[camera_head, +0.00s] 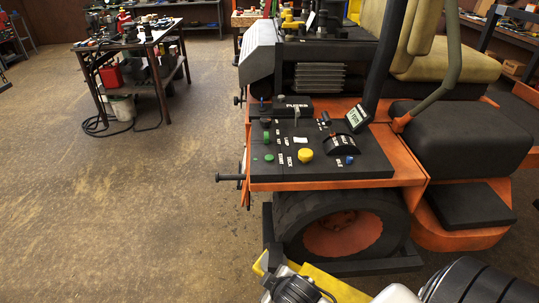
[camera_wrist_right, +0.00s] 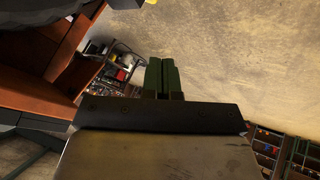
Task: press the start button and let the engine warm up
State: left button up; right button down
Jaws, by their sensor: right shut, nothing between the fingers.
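The orange mower's black control panel (camera_head: 346,171) faces me in the head view, right of the middle. A small round green button (camera_head: 269,157) sits near its left front corner, beside small white lettering that may read START. A larger green control (camera_head: 266,137) is just behind it. A yellow knob (camera_head: 305,155) stands to the right, and a blue knob (camera_head: 348,160) is farther right. My right gripper (camera_wrist_right: 161,72) shows in the wrist view, fingers shut and empty, with open floor beyond; neither button is recognisable there. My left gripper is not in view.
A cluttered workbench (camera_head: 162,37) with a cable on the floor stands at the back left. The brown floor (camera_head: 120,210) to the left is clear.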

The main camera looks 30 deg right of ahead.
jog(key=w+a+r+n+t+y, duration=0.1)
jog(key=w+r+n+t+y, duration=0.2)
jog(key=w+r+n+t, duration=0.55)
jog(key=w+a+r+n+t+y, duration=0.25)
jog(key=w+r+n, duration=0.65)
jog(key=r, duration=0.6)
notch_tip(320, 180, up, 6)
jog(key=n+g+y, duration=0.2)
jog(key=n+g, duration=1)
jog(key=n, duration=1.8)
send_over(270, 158)
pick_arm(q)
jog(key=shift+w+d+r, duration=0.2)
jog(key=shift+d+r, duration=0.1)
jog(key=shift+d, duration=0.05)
pick_arm(e)
jog(key=shift+s+f+h, duration=0.1)
jog(key=shift+h, duration=0.15)
jog(key=shift+a+f, duration=0.1)
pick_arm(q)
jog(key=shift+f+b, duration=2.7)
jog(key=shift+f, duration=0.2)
pick_arm(e)
jog(key=shift+f, duration=4.35)
